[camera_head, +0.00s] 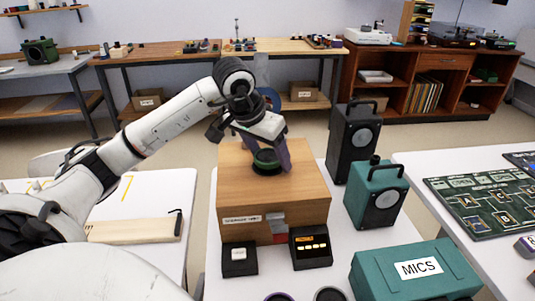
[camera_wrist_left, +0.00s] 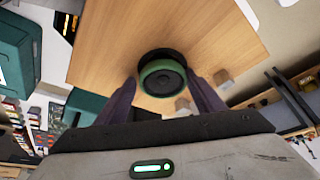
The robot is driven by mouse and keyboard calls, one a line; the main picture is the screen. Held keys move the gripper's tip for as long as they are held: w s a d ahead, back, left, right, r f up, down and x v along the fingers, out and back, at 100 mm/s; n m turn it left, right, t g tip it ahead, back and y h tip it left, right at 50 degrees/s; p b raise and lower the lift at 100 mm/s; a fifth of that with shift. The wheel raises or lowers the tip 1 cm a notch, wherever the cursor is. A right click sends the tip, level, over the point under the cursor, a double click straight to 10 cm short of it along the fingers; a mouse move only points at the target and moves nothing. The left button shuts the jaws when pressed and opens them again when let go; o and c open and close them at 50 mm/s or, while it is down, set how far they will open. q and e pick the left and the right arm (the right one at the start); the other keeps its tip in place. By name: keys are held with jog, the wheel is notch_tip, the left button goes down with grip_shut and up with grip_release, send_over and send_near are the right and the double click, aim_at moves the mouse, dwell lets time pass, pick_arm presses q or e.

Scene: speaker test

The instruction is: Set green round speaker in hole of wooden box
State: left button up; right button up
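The green round speaker (camera_head: 266,158) has a green rim and a dark cone. It is at the top of the wooden box (camera_head: 300,192), with a dark round part showing around its base. I cannot tell how deep it sits in the hole, which it hides. In the left wrist view the speaker (camera_wrist_left: 163,79) lies between the purple fingers of my left gripper (camera_wrist_left: 162,82), with a narrow gap on each side. The gripper looks open around it, above the box top (camera_wrist_left: 110,50). My right gripper is in neither view.
A black speaker box (camera_head: 351,142) and a teal one (camera_head: 376,195) stand right of the wooden box. A teal MICS case (camera_head: 375,275) and two small dark devices (camera_head: 311,247) are in front. A dark panel (camera_head: 485,200) lies on the right table.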

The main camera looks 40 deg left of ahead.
pick_arm(q)
jog(key=shift+s+f+g, duration=0.15)
jog(key=shift+f, duration=0.35)
jog(key=shift+s+f+g, duration=0.15)
jog(key=shift+f, duration=0.35)
jog(key=shift+a, duration=0.1)
jog(key=shift+s+r, duration=0.1)
jog(key=shift+r, duration=0.35)
jog(key=v, duration=1.1)
jog(key=shift+w+p, duration=0.3)
jog(key=shift+p, duration=0.05)
jog(key=shift+r, duration=0.2)
